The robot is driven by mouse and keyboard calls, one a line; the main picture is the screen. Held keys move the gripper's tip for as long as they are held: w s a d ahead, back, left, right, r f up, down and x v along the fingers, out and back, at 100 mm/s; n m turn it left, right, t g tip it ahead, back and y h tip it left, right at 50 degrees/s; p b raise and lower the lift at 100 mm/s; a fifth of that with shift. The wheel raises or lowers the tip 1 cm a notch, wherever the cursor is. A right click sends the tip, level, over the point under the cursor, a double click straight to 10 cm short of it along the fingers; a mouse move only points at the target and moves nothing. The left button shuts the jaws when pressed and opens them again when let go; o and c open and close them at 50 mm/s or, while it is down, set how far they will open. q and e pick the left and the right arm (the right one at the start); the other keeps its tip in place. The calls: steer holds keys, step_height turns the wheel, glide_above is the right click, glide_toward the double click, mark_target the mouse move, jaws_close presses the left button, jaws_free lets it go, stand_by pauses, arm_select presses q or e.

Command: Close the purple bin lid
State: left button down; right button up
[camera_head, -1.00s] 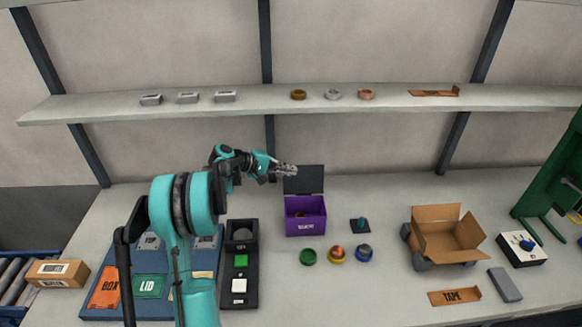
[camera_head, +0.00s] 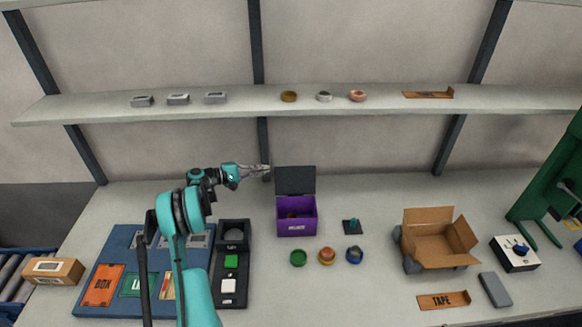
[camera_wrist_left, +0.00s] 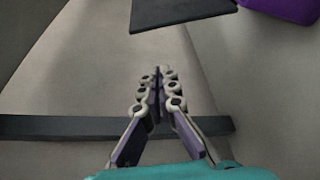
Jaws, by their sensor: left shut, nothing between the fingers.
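The purple bin (camera_head: 297,226) stands on the table with its dark lid (camera_head: 295,180) raised upright at the back edge. Something brownish lies inside the bin. My left gripper (camera_head: 268,170) is shut and empty, just left of the raised lid near its upper left edge, apart from it. In the left wrist view the shut fingers (camera_wrist_left: 158,75) point toward the dark lid (camera_wrist_left: 180,10), and part of the purple bin (camera_wrist_left: 285,8) shows at the top right. My right gripper is not in view.
An open cardboard box (camera_head: 440,245) is farther right. A shelf (camera_head: 380,97) with small items runs above. A dark post (camera_head: 264,140) is behind the gripper.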

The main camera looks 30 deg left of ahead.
mark_target(286, 169)
arm_select(q)
steer(key=w+d, duration=0.1)
steer(key=d, duration=0.1)
steer(key=w+d, duration=0.2)
steer(key=d, duration=0.1)
steer(key=w+d+b, duration=0.1)
steer(key=w+d, duration=0.1)
steer(key=shift+w+d+f, duration=0.15)
steer(key=shift+s+d, duration=0.3)
